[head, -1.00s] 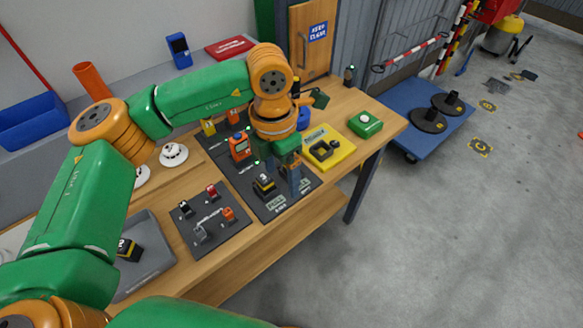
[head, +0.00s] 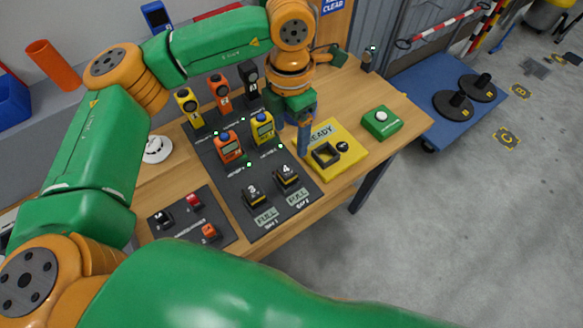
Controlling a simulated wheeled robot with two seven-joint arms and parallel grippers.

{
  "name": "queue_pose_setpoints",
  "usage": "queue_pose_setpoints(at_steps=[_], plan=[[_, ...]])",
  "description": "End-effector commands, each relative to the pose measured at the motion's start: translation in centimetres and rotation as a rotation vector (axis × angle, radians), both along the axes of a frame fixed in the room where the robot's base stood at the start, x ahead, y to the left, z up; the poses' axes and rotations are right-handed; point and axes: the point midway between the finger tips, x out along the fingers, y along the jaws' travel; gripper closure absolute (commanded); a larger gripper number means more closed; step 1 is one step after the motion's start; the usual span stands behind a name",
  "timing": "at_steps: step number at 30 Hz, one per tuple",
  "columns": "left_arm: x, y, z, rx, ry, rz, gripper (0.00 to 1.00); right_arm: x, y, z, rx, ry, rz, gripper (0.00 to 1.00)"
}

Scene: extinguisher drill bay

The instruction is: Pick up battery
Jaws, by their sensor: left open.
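My left gripper (head: 304,143) points down, above and behind battery 4, near the mat's right edge and the yellow READY board (head: 338,167). It is open and holds nothing that I can see; its fingers are seen partly edge-on. My right gripper is out of view.
Orange (head: 228,148) and yellow (head: 262,128) handheld devices stand behind the batteries. A green box with a white button (head: 381,122) is at the right. A small dark board (head: 186,219) with clips lies at the front left. My green arm link covers the foreground.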

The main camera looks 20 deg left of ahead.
Motion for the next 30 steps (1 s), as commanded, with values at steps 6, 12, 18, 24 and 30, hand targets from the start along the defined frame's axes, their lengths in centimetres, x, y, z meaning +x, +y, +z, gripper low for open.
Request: queue_pose_setpoints(at_steps=[6, 12, 18, 24, 30], plan=[[-0.1, 0.0, -4.4, 0.000, 0.000, 0.000, 0.20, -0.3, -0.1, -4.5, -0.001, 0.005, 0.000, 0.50], [-0.1, 0.0, -7.8, 0.000, 0.000, 0.000, 0.20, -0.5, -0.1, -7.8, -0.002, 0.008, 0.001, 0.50], [-0.1, 0.0, -8.9, 0.000, 0.004, 0.001, 0.20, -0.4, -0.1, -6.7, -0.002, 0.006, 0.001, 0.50], [0.6, 0.4, -12.4, 0.001, 0.004, 0.001, 0.20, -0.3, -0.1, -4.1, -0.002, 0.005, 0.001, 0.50], [0.6, 0.4, -14.8, 0.001, 0.001, 0.001, 0.20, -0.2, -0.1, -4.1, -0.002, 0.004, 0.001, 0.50]])
